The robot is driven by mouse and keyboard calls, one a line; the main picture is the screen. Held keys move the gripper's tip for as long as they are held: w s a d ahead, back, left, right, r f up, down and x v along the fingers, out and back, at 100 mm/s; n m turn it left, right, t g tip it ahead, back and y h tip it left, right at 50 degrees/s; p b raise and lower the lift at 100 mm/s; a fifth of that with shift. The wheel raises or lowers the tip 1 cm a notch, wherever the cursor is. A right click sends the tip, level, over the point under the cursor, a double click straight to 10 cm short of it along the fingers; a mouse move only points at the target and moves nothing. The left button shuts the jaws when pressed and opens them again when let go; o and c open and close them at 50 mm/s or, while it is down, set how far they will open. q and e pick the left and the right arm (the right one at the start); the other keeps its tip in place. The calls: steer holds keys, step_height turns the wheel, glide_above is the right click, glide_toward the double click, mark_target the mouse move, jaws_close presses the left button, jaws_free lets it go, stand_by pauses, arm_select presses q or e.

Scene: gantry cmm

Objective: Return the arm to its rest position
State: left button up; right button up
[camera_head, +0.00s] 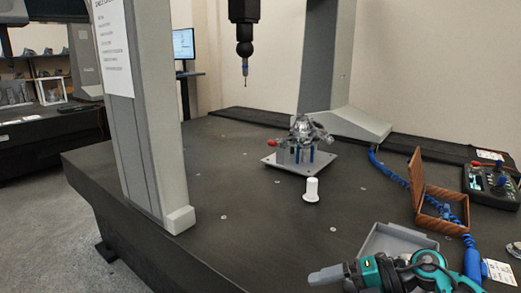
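My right arm, teal and black, comes in at the bottom right corner. Its gripper (327,275) points left, low over the table's front, with light grey fingertips. The fingers overlap from this angle, so I cannot tell whether they are open or shut. No object shows at the fingertips. The gripper is left of a grey tray (398,236), which the arm partly hides. My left arm and gripper are not in view.
The dark table (240,235) carries a metal part on a fixture plate (285,166), a white cylinder (311,190), an open wooden box (440,221) and a control pendant (490,185). A probe (244,60) hangs above. A gantry column (145,120) stands left. The front middle is clear.

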steer(key=s+a+r+m+t+y+p, duration=0.25)
steer(key=a+r+m+t, duration=0.2)
steer(key=m+t, duration=0.5)
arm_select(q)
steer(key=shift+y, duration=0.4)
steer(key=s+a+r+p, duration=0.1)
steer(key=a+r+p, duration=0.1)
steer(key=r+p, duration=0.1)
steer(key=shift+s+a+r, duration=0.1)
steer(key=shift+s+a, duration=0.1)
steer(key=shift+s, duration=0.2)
arm_select(e)
steer(key=s+d+f+m+h, duration=0.3)
steer(key=s+f+m+h, duration=0.3)
steer(key=m, duration=0.4)
steer(key=s+d+f+m+g+h, duration=0.1)
steer(key=s+d+f+m+h, duration=0.2)
steer(key=s+f+m+h, duration=0.3)
step_height(320, 180, down, 2)
steer(key=s+m, duration=0.2)
steer(key=m, duration=0.2)
steer(key=shift+s+f+h, duration=0.15)
steer(key=shift+f+h, duration=0.05)
steer(key=shift+h, duration=0.15)
